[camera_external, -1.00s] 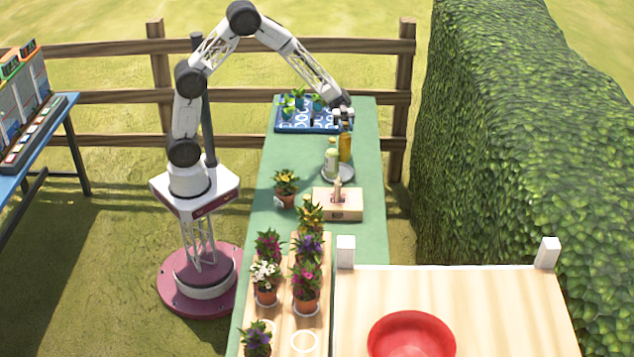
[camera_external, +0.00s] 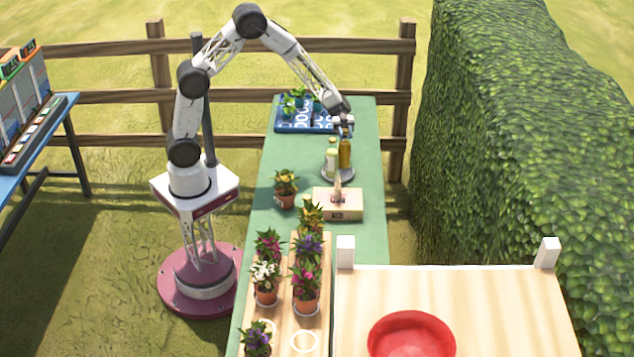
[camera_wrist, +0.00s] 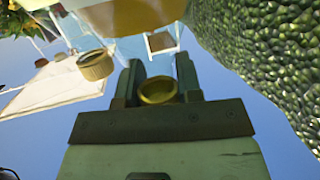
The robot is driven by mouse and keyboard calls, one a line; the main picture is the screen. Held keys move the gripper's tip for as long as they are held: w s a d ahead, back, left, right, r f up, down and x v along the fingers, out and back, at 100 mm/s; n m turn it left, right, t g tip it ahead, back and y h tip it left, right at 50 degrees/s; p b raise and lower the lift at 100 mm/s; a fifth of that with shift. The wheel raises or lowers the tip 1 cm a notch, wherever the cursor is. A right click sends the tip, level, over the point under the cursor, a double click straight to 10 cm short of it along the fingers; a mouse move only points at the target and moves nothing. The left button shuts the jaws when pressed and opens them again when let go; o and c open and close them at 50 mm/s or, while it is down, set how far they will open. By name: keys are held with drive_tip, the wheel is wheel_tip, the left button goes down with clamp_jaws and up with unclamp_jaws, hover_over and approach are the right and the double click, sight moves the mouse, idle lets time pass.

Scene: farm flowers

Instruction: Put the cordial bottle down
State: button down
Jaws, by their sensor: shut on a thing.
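The amber bottle (camera_external: 345,153) is upright at the back right of a round grey tray (camera_external: 346,178). My gripper (camera_external: 343,125) is above it, shut on its top. In the wrist view the bottle's round yellow cap (camera_wrist: 157,90) sits between the two fingers of my gripper (camera_wrist: 160,82). I cannot tell whether the bottle's base touches the tray. A pale bottle with a cork top (camera_external: 331,161) stands on the tray just left of the amber one, and its cork (camera_wrist: 96,65) shows in the wrist view. No label is readable, so I cannot confirm which is cordial.
A wooden box (camera_external: 350,211) with an upright piece stands in front of the tray. A yellow potted flower (camera_external: 285,187) is to the left. A blue seedling tray (camera_external: 285,128) lies behind. Several potted flowers stand nearer. Green table (camera_external: 370,120) is bare along the right side.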

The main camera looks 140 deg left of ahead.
drive_tip(key=shift+f, duration=0.15)
drive_tip(key=c, duration=0.8)
unclamp_jaws()
drive_tip(key=shift+r, duration=0.55)
drive_tip(key=v, duration=1.2)
drive_tip(key=shift+f, duration=0.1)
drive_tip(key=shift+w, duration=0.1)
